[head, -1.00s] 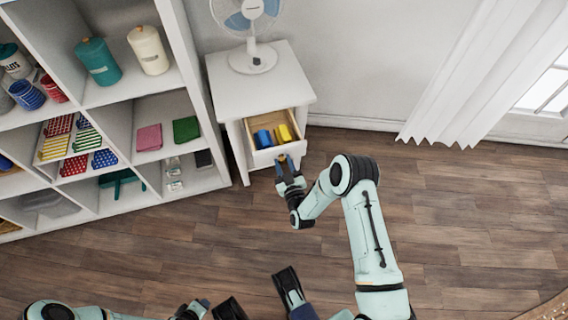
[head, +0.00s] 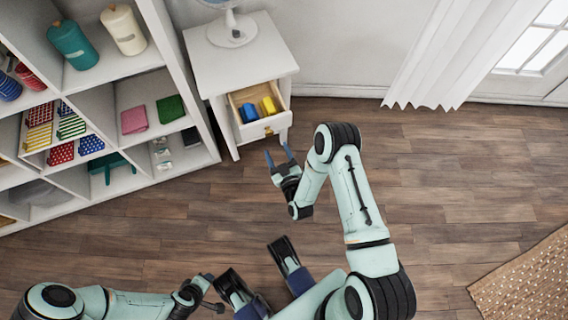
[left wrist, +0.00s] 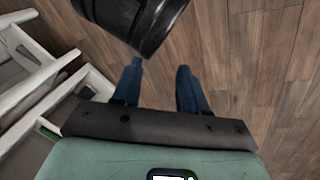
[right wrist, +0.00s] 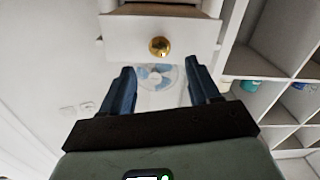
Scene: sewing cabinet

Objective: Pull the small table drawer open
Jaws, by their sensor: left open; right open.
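The small white table (head: 240,62) stands against the wall, right of the shelf. Its drawer (head: 266,127) is pulled out, and a blue item (head: 249,113) and a yellow item (head: 268,105) show inside. The brass knob (head: 268,131) is on the drawer front and also shows in the right wrist view (right wrist: 159,46). My right gripper (head: 278,155) is open and empty, just in front of the drawer and apart from the knob. My left gripper (left wrist: 158,72) is open and empty over the floor, away from the table.
A white shelf (head: 190,75) with bottles, cups and folded cloths stands left of the table. A fan (head: 231,30) stands on the tabletop. The wooden floor (head: 430,180) to the right is clear, with a woven rug (head: 525,285) at the lower right.

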